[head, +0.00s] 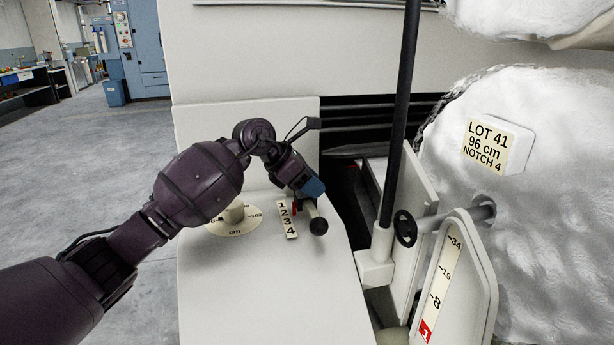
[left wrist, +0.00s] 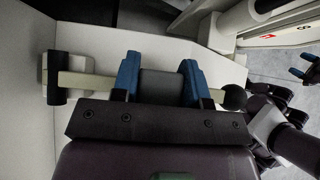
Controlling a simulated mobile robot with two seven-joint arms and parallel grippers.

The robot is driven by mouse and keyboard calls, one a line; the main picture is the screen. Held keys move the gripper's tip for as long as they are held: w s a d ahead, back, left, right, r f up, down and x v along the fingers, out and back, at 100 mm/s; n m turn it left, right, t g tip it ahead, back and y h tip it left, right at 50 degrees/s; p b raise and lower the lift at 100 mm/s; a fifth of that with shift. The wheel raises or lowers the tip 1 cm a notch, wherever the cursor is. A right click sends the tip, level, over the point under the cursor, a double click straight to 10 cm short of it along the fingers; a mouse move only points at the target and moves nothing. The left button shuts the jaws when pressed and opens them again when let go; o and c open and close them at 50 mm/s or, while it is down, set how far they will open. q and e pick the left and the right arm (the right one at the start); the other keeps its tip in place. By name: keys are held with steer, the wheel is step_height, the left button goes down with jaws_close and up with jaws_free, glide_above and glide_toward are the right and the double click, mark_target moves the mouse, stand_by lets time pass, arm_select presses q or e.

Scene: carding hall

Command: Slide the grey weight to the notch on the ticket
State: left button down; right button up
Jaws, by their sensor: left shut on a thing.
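The grey weight (left wrist: 162,87) sits on a pale bar (left wrist: 90,86) in the left wrist view. My left gripper (left wrist: 158,80) is shut on it, a blue finger on each side. In the head view my left gripper (head: 311,190) hides most of the weight; a red pointer (head: 295,209) shows beside the upper numbers of the notch strip (head: 287,219), marked 1 to 4. The exact notch cannot be told. The ticket (head: 487,146) reads LOT 41, 96 cm, NOTCH 4. My right gripper (left wrist: 303,66) shows its blue fingers apart at the right edge of the left wrist view.
The bar's near end has a black ball (head: 318,226). A round cm dial with a knob (head: 235,212) lies left of the strip. A dark upright post (head: 401,110), a small black handwheel (head: 405,228) and a numbered scale plate (head: 446,275) stand at the right.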

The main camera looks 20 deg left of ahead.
arm_select(q)
steer(key=s, duration=0.1)
steer(key=s+d+p, duration=0.2)
steer(key=shift+s+d+r, duration=0.2)
steer(key=shift+s+r, duration=0.2)
steer(key=shift+s+d+f, duration=0.15)
steer(key=shift+s+d, duration=0.05)
steer(key=shift+s, duration=0.05)
steer(key=shift+f, duration=0.2)
steer(key=shift+d+f, duration=0.1)
steer(key=shift+f, duration=0.1)
steer(key=c, duration=0.9)
jaws_free()
steer(key=shift+s, duration=0.1)
steer(key=shift+c, duration=0.2)
steer(key=o, duration=0.3)
steer(key=shift+s+r, duration=0.1)
steer(key=shift+r, duration=0.05)
